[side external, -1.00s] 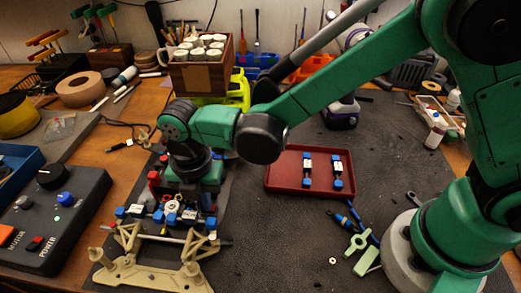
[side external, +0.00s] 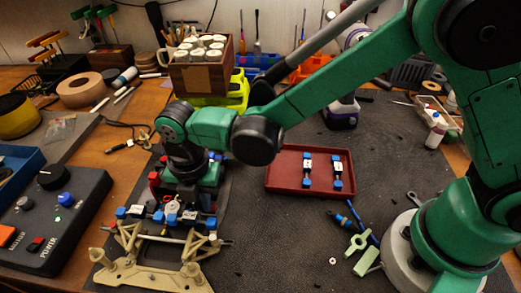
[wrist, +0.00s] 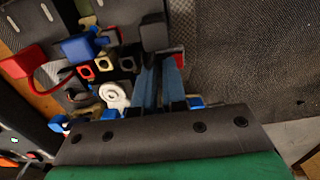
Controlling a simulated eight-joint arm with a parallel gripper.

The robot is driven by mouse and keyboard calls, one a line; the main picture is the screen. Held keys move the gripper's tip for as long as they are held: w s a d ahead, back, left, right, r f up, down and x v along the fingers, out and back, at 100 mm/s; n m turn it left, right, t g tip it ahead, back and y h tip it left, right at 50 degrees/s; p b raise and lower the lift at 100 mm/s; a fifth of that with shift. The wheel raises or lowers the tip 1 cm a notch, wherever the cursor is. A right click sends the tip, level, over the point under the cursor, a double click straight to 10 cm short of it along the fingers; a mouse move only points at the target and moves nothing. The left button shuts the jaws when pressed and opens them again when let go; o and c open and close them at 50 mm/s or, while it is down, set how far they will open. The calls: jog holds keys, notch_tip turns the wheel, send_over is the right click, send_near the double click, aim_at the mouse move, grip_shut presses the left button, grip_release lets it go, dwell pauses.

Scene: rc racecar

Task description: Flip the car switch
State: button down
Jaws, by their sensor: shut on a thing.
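The car (side external: 150,272) stands at the lower left of the mat in the side view, with its beige front frame toward the camera and blue, black and red parts behind. In the wrist view its top shows a white round piece (wrist: 115,95), a dark block (wrist: 155,33), blue and red connectors and small sockets. My gripper (wrist: 163,65) points down into the car, its two narrow fingers close together. It is shut on a small dark part between the fingertips, mostly hidden. I cannot make out the switch clearly. In the side view my wrist covers the fingertips.
A control box (side external: 50,225) with knobs and buttons stands at the left. A red tray (side external: 296,183) with two blue-ended parts lies right of the car. Loose tools (side external: 358,240) lie near my base. The mat between car and tools is mostly clear.

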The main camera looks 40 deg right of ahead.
jog(key=shift+s+d+f, duration=0.25)
jog(key=shift+s+d, duration=0.25)
jog(key=shift+d, duration=0.05)
jog(key=shift+r, duration=0.1)
notch_tip(320, 180, up, 14)
jog(key=a, duration=0.1)
jog(key=shift+w+r, duration=0.2)
jog(key=shift+w, duration=0.25)
jog(key=s+d+f+m+t, duration=0.1)
jog(key=s+d+m+t, duration=0.1)
jog(key=d+m, duration=0.9)
jog(key=s+d+f+m+t, duration=0.1)
jog(key=d+m+t, duration=0.4)
jog(key=d+m, duration=0.5)
jog(key=s+m, duration=0.1)
jog(key=m, duration=0.4)
jog(key=shift+s+d+m, duration=0.25)
jog(key=shift+d+m, duration=0.1)
jog(key=shift+m, duration=0.05)
